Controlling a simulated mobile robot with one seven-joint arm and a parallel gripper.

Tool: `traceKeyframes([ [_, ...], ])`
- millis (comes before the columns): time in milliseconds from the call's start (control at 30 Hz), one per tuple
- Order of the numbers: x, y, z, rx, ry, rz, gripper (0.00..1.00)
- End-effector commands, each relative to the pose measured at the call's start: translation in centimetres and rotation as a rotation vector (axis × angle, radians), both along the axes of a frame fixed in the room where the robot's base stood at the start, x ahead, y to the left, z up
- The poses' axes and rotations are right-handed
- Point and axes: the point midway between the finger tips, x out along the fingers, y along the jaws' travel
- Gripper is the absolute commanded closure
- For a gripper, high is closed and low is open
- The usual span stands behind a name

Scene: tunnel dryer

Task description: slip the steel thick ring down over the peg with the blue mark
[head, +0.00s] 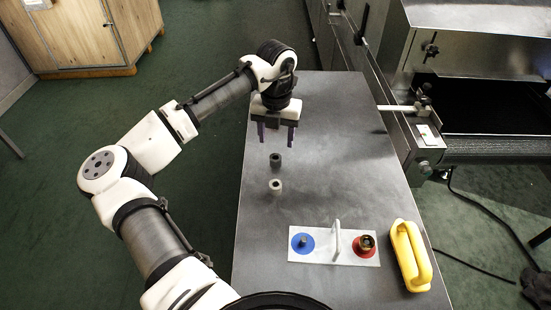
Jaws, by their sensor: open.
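The steel thick ring, a light grey ring (271,187), lies on the grey metal table, apart from my gripper. The peg with the blue mark (302,241) is a short grey stub standing in a blue disc on a white plate (321,258); no ring shows on it. My gripper (277,143) points down with its purple fingers spread and nothing between them. It is above the table, farther back than the steel ring.
A dark ring (275,160) lies between my gripper and the steel ring. The plate also has an upright white divider (337,238) and a red disc with a brass-coloured piece (367,242). A yellow handled object (410,256) is right of the plate. Dryer machinery borders the table's right side.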

Motion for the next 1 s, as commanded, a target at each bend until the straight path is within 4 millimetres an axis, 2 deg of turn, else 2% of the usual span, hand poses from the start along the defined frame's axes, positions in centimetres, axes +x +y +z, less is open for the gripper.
traceKeyframes([
  [100, 0.0, 0.0, -1.4, 0.000, -0.001, 0.000, 0.45],
  [333, -0.1, 0.1, -3.0, 0.000, -0.001, 0.000, 0.45],
  [600, -0.2, 0.2, -6.7, 0.000, -0.002, 0.001, 0.45],
  [900, -0.2, 0.1, -7.3, -0.002, -0.003, 0.001, 0.45],
  [1000, -0.2, 0.1, -7.3, -0.002, -0.003, 0.001, 0.58],
])
